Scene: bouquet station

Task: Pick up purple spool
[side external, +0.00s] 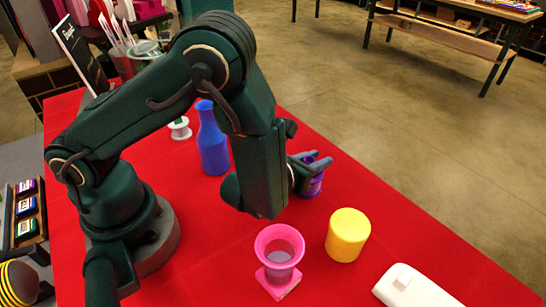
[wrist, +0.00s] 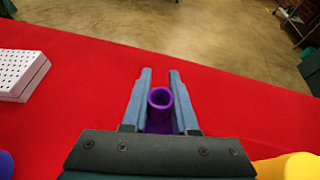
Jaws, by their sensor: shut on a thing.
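The purple spool (side external: 312,185) is between the fingers of my gripper (side external: 309,163), near the far right edge of the red table. In the wrist view the purple spool (wrist: 161,99) stands between the two blue-grey fingers of my gripper (wrist: 160,88), its round hollow top facing the camera. The fingers are shut on its sides. Its lower part is partly hidden by the gripper, and I cannot tell whether it touches the table.
A blue bottle (side external: 212,140) and a white spool (side external: 180,128) stand behind my arm. A pink vase (side external: 278,256), a yellow cylinder (side external: 347,234) and a white box (side external: 414,288) are at the front. The red table (side external: 200,270) is clear around the gripper's far side.

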